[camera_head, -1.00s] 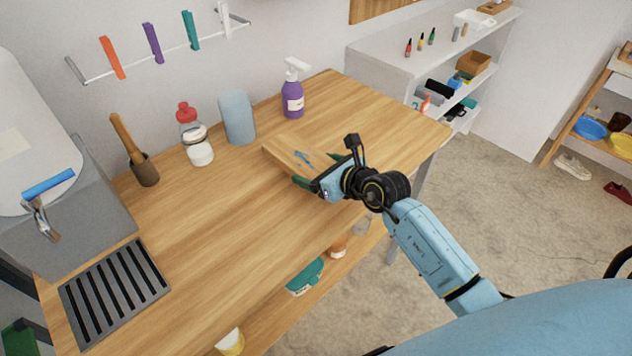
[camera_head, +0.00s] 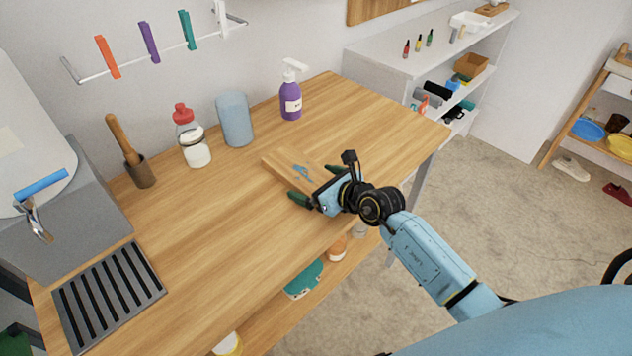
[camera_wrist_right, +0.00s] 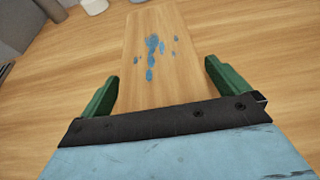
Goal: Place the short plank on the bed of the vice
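The short plank (camera_head: 292,171) is a pale wooden board with blue paint spots. It lies on the workbench top, right of centre in the head view, and also shows in the wrist view (camera_wrist_right: 165,75). My right gripper (camera_head: 316,184) is at the plank's near end, with a green finger on either side. In the wrist view the right gripper (camera_wrist_right: 163,85) is open, with narrow gaps between its fingers and the plank's edges. The plank's near end is hidden by the gripper. I cannot make out a vice in either view. My left gripper is not in view.
The bench's middle is clear. Shelves stand at the right.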

